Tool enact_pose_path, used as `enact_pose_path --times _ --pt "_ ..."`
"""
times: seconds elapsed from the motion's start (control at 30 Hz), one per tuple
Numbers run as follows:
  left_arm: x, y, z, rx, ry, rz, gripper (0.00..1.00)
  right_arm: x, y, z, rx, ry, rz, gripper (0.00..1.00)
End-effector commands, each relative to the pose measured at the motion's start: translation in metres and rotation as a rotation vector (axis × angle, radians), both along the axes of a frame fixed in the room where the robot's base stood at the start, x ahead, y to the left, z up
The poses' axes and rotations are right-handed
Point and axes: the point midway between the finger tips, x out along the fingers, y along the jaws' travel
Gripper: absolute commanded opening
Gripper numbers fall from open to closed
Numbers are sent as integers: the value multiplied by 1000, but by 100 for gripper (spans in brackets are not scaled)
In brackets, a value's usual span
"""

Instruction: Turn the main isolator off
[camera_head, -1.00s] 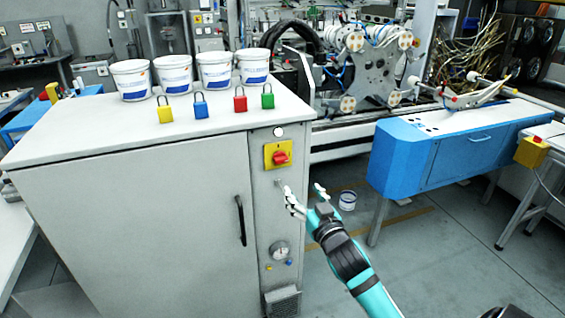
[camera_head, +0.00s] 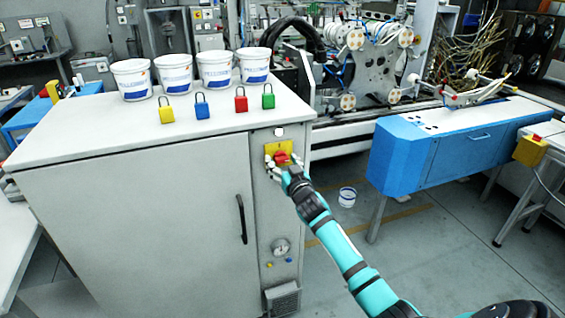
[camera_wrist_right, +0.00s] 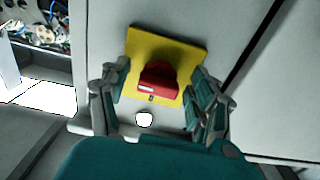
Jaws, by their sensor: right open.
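The main isolator is a red rotary knob (camera_head: 281,158) on a yellow plate (camera_head: 285,147), on the front of the grey cabinet near its top right corner. It also shows in the right wrist view as a red knob (camera_wrist_right: 158,80) on the yellow plate (camera_wrist_right: 140,50). My right gripper (camera_head: 283,164) is open, with one finger on each side of the knob. In the right wrist view the fingers (camera_wrist_right: 158,92) stand apart from the knob, with gaps on both sides. My left gripper is not in view.
The grey cabinet (camera_head: 130,200) has a black door handle (camera_head: 241,219) and a gauge (camera_head: 281,247) below the isolator. Yellow, blue, red and green padlocks and several white tubs stand on its top. A blue machine table (camera_head: 400,160) is at right; the floor between is mostly clear.

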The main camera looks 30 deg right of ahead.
Motion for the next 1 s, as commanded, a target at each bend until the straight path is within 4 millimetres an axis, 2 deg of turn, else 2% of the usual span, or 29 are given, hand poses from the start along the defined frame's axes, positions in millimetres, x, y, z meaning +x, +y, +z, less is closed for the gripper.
enact_pose_path --times 0.23,0.27,0.67,1.0 --pt "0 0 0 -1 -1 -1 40 1 0 0 0 -1 0 63" --pt "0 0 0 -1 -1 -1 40 1 0 0 0 -1 0 61" --pt "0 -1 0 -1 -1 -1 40 1 0 0 1 0 0 9" --pt "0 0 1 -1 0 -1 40 0 0 0 -45 11 0 7"
